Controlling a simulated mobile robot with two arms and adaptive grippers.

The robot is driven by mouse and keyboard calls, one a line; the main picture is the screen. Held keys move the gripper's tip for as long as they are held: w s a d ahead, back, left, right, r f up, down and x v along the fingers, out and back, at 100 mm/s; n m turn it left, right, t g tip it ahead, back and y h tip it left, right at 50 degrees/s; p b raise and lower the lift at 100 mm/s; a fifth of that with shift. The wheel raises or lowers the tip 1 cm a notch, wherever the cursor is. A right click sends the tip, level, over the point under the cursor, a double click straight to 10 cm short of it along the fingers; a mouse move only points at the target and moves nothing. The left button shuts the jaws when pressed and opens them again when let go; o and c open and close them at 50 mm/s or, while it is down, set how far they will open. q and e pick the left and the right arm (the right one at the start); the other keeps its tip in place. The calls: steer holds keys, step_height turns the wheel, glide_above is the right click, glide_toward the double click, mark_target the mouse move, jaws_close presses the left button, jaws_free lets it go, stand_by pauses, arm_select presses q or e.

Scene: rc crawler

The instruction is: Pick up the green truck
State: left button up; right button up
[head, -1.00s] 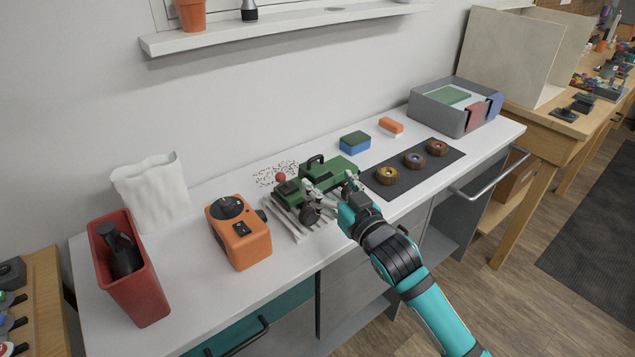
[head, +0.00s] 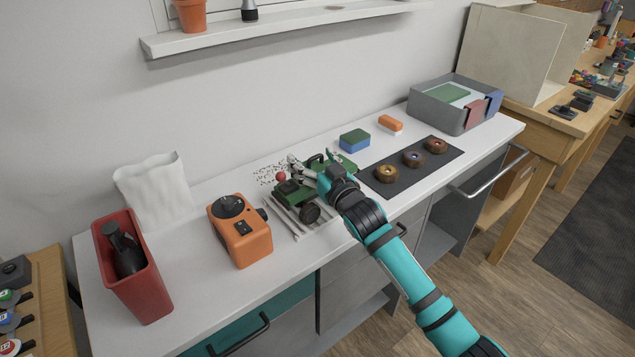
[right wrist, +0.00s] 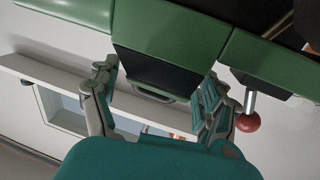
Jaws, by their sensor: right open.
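The green truck (head: 288,191) stands on a slatted rack on the white counter, with a dark wheel toward the front and a red ball at its left end. My right arm covers its middle. In the right wrist view the truck's green body (right wrist: 175,35) fills the top, with a dark part and a handle-like bar between the fingers, and the red ball (right wrist: 247,122) at right. My right gripper (head: 314,167) is open over the truck; its fingers (right wrist: 158,100) are spread to either side of the dark part. I cannot tell whether they touch it. My left gripper is out of view.
An orange machine (head: 240,236) and a red bin (head: 148,290) stand left of the truck. A dark mat (head: 440,165) with three wheels lies at right, before a grey tray (head: 440,115).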

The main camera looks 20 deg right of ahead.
jaws_close()
steer(key=shift+r, duration=0.15)
stand_by(0.5)
